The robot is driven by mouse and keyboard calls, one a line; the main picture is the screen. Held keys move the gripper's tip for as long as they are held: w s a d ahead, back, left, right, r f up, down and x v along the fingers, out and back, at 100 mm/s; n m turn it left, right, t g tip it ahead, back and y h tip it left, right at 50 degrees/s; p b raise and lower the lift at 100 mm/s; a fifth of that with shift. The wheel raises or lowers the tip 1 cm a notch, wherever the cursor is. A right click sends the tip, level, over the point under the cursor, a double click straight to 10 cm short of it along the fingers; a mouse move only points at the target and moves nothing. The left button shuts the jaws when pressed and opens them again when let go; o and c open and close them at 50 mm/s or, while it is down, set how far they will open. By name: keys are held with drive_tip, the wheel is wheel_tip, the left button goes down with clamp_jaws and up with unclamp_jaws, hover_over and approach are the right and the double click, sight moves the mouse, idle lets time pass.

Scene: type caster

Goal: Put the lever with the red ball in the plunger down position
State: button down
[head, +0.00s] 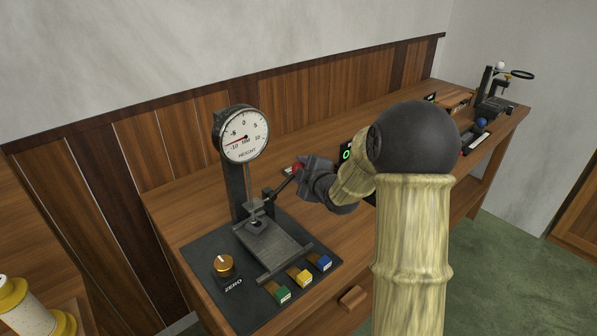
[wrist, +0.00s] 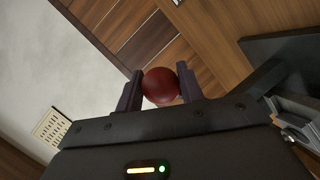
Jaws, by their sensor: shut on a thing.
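The height gauge (head: 236,180) stands on the wooden bench with a round dial (head: 243,135) at its top. Its lever (head: 281,187) slants up to the right from the gauge column and ends in a red ball (head: 298,168). My gripper (head: 304,165) is at the lever's end, shut on the red ball. In the wrist view the ball (wrist: 160,87) sits between the two dark fingers (wrist: 158,90). The plunger tip is near a small dark part (head: 257,227) above the grey plate (head: 273,247); whether they touch is unclear.
A brass ZERO knob (head: 223,266) and green (head: 279,293), yellow (head: 300,276) and blue (head: 320,262) labelled blocks are on the gauge's dark base. Behind my arm, other devices (head: 495,95) stand at the bench's far right. A yellow-and-white object (head: 30,315) is at lower left.

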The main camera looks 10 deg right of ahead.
drive_tip(key=shift+w+a+r, duration=0.1)
drive_tip(key=shift+a+r, duration=0.25)
drive_tip(key=shift+a, duration=0.1)
drive_tip(key=c, duration=0.9)
unclamp_jaws()
drive_tip(key=shift+f, duration=0.1)
drive_tip(key=shift+s+d, duration=0.15)
drive_tip(key=shift+s, duration=0.2)
drive_tip(key=v, duration=1.7)
drive_tip(key=shift+d+f, duration=0.1)
drive_tip(key=shift+w, duration=0.1)
